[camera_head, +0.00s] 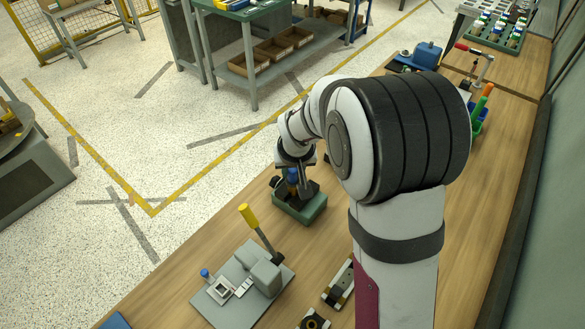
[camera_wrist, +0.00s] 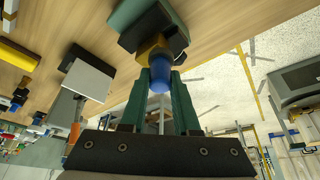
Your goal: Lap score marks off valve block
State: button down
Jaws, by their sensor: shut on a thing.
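My gripper (camera_head: 297,186) reaches down over a green tray (camera_head: 304,215) near the left edge of the wooden bench. In the wrist view its two teal fingers (camera_wrist: 160,82) are closed on a blue knob (camera_wrist: 159,74); the knob also shows between the fingers in the head view (camera_head: 292,177). A brass-coloured block (camera_wrist: 154,47), apparently the valve block, is at the knob's far end. Beyond it are a dark surface (camera_wrist: 143,27) and the green tray. The block appears to be at the dark surface, but I cannot tell whether they touch. Score marks cannot be seen.
A grey fixture (camera_head: 222,311) with a yellow-handled lever (camera_head: 249,217) stands on the bench in front of the tray. Black and pale parts (camera_head: 341,284) lie to its right. A blue-topped device (camera_head: 427,54) and a rack of bottles (camera_head: 497,38) stand at the far end.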

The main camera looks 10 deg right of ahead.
jog(key=shift+f, duration=0.7)
dwell(0.3)
jog(key=shift+w+d+r, duration=0.15)
jog(key=shift+w+d, duration=1.15)
jog(key=shift+w, duration=0.05)
jog(key=shift+f, duration=0.25)
jog(key=shift+s+a+r, duration=0.1)
jog(key=shift+s+a, duration=1.2)
jog(key=shift+s, duration=0.1)
jog(key=shift+w+d, duration=1.35)
jog(key=shift+w, duration=0.05)
jog(key=shift+s+a, duration=1.35)
jog(key=shift+s, duration=0.05)
